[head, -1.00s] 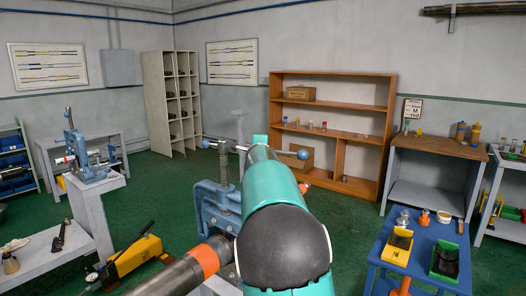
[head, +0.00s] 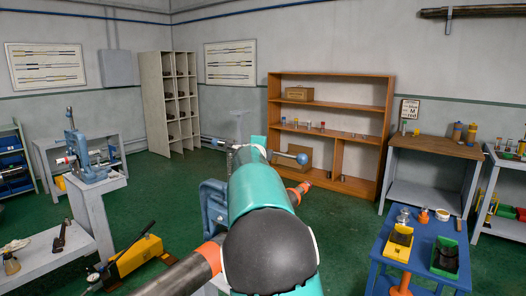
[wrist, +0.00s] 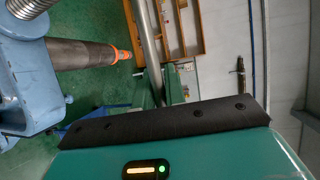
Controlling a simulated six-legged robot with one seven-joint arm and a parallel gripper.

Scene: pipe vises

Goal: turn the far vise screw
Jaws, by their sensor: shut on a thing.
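A blue pipe vise (head: 213,207) stands in front of me, partly hidden behind my teal arm. In the wrist view the steel handle bar (wrist: 148,45) runs between the green fingers of my gripper (wrist: 158,86). The threaded vise screw (wrist: 36,12) and the blue vise body (wrist: 30,70) are at left there. Another blue vise (head: 88,165) stands on a bench at far left.
A dark pipe with an orange band (head: 208,256) passes through the vise under my arm; its orange-marked far end (wrist: 122,54) sticks out. A yellow pump (head: 136,262) is on the floor at left. A blue table (head: 421,259) is at right. Green floor lies behind.

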